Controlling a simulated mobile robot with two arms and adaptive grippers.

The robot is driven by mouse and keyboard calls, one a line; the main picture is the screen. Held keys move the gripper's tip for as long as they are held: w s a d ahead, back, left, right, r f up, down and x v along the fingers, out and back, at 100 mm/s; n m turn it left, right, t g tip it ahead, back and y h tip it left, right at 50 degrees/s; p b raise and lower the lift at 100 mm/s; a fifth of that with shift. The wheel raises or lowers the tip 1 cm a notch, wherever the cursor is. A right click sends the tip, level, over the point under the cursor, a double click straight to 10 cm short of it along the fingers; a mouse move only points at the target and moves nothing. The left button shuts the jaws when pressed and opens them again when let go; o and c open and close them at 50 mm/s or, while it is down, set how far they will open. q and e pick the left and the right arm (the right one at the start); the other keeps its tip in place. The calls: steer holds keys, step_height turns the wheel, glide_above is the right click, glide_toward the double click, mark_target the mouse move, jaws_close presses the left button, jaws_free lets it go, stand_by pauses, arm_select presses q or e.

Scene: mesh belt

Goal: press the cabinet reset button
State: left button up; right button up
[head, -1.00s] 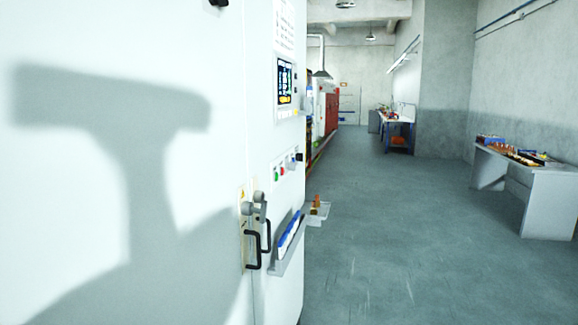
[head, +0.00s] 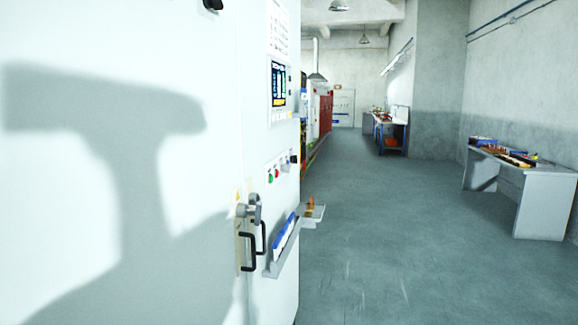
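A tall white cabinet (head: 130,60) fills the left of the head view, close to me. Its narrow panel at the right carries a lit display (head: 278,84) and, below it, a row of small buttons (head: 277,173) in green, red and pale tones. Which of them is the reset button cannot be told at this size. Two black door handles (head: 249,251) and a grey latch (head: 251,208) sit below the buttons. Neither of my grippers is in view.
A tray with blue-edged papers (head: 284,238) juts from the cabinet, with a small shelf (head: 313,216) beyond. A grey bench (head: 525,190) with small items stands at the right. A blue workbench (head: 391,130) stands farther back. The floor (head: 385,240) between is clear.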

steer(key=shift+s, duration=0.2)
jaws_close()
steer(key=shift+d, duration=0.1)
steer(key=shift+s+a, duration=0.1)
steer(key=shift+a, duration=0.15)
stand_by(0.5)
